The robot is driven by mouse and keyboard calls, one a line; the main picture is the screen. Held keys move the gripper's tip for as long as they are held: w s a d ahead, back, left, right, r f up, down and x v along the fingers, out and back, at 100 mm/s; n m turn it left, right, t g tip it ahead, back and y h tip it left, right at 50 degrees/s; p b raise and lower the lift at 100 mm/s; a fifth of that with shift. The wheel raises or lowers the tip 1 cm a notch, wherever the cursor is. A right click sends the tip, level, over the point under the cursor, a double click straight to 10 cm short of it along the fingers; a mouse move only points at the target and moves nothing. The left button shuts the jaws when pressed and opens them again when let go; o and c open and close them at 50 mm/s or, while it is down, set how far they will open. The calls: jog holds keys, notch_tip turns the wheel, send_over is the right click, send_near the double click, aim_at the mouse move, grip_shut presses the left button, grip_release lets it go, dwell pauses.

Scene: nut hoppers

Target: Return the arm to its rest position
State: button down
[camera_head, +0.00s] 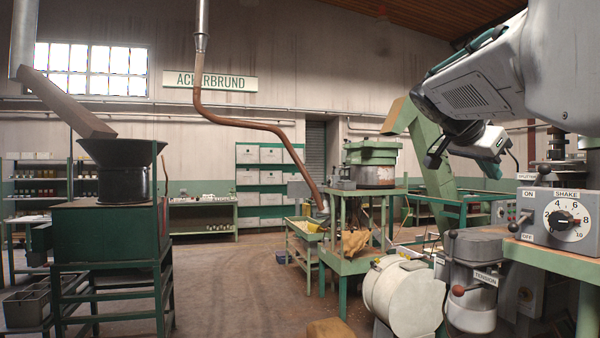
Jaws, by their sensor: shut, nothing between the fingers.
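My arm (490,85) comes in from the upper right, a large pale grey link with a vented housing and green trim. It is folded, with a smaller white wrist part (488,143) below it. The small dark end at the lower left of the wrist looks like my gripper (433,161). It appears shut and empty, in the air and apart from the machines. Its fingers are small and dark, so fine detail is hard to see.
A shake control box (560,218) and a tension unit (470,280) stand close at right, below my arm. A white drum (403,296) is in front. A green stand with a bowl feeder (372,165) is mid-room. A black hopper (122,168) stands left. Floor (225,275) at centre-left is clear.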

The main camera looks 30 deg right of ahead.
jog(key=w+a+f+n+t+y, duration=0.15)
jog(key=a+f+n+y, duration=0.45)
jog(key=a+f+n, duration=0.85)
jog(key=s+a+f+n+y, duration=0.2)
jog(key=s+a+f+n, duration=0.1)
jog(key=a+f, duration=0.6)
jog(key=s+a+f+n+y, duration=0.2)
jog(key=a+f, duration=0.6)
jog(key=a, duration=0.5)
jog(key=shift+s+f+n, duration=0.35)
jog(key=shift+s+n, duration=0.5)
jog(key=shift+s, duration=0.2)
